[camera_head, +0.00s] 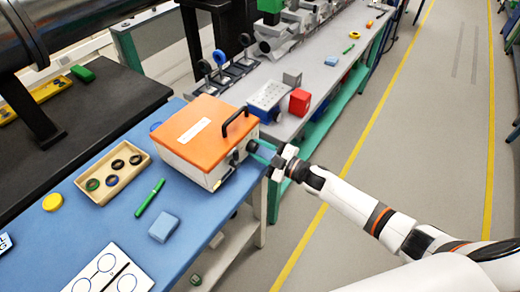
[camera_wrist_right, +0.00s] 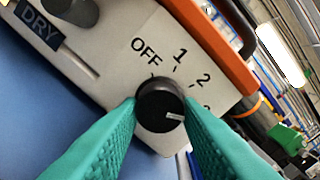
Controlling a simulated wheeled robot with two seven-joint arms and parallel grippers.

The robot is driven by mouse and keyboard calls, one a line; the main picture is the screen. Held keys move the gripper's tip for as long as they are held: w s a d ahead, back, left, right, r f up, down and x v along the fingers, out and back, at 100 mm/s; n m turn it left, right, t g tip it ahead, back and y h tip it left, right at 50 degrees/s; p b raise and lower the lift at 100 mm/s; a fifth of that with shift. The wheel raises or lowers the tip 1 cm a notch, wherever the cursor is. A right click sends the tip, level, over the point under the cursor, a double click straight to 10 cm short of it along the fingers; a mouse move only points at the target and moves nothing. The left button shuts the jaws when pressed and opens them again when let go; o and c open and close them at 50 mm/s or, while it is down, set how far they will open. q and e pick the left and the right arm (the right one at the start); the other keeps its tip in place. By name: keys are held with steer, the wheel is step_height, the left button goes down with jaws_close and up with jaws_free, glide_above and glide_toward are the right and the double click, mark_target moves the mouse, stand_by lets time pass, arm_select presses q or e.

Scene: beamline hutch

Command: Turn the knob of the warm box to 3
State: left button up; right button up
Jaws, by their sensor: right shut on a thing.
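The warm box (camera_head: 195,160) is a white box with an orange lid and black handle, standing on the blue bench top. My right gripper (camera_head: 263,151) reaches its right-hand face. In the right wrist view its teal fingers (camera_wrist_right: 160,112) are shut on the round black knob (camera_wrist_right: 158,98), one on each side. The labels OFF, 1 and 2 (camera_wrist_right: 203,79) show around the knob; a further label beyond 2 is mostly hidden by a finger. The knob's white mark points right and slightly down, past 2, towards that hidden label. My left gripper is not in view.
A second dark knob (camera_wrist_right: 72,10) and a DRY label sit on the same face. A wooden tray with rings (camera_head: 92,192), a green marker (camera_head: 150,198) and a blue block (camera_head: 164,227) lie left of the box. The floor aisle on the right is clear.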

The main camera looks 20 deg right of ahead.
steer(key=o, duration=1)
steer(key=shift+c, duration=0.2)
steer(key=b+v, duration=0.2)
steer(key=v, duration=1)
